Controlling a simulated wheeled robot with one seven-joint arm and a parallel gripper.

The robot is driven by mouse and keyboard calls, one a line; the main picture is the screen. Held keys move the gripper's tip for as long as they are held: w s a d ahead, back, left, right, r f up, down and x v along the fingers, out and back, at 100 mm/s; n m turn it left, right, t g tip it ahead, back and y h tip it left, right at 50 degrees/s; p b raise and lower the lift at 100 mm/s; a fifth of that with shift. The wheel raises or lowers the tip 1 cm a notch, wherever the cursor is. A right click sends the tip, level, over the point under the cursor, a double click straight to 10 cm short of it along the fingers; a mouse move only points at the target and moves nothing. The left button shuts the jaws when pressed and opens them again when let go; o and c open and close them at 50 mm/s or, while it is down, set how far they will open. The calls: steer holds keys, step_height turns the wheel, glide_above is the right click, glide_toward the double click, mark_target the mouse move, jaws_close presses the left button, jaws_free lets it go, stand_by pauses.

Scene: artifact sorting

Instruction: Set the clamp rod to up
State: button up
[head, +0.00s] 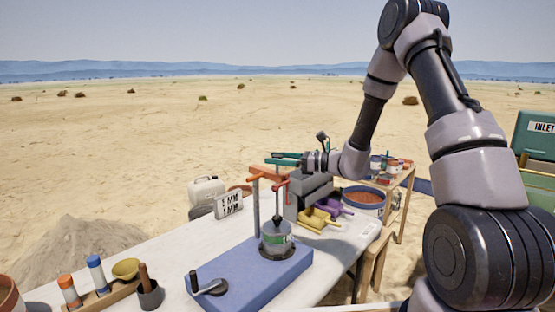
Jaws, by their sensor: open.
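The clamp stands on a blue base (250,270) on the white table. It has an upright grey post (256,205) with an orange crossbar (268,175) on top. A thin clamp rod (276,208) runs down from the crossbar toward a grey canister (277,240) with a green band and a label. My gripper (275,159) has teal fingers pointing left. It is open and, in the picture, just above the crossbar and the rod's top. I cannot tell whether it touches either.
A crank (210,287) sits on the base's front left. A "5 MM 1 MM" sign (229,205) and a white jug (206,191) stand behind. Grey blocks (308,190), a yellow tray (318,220) and a blue-rimmed bucket (363,200) are to the right. The table's left middle is clear.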

steer(key=shift+c, duration=0.4)
jaws_close()
stand_by(1.0)
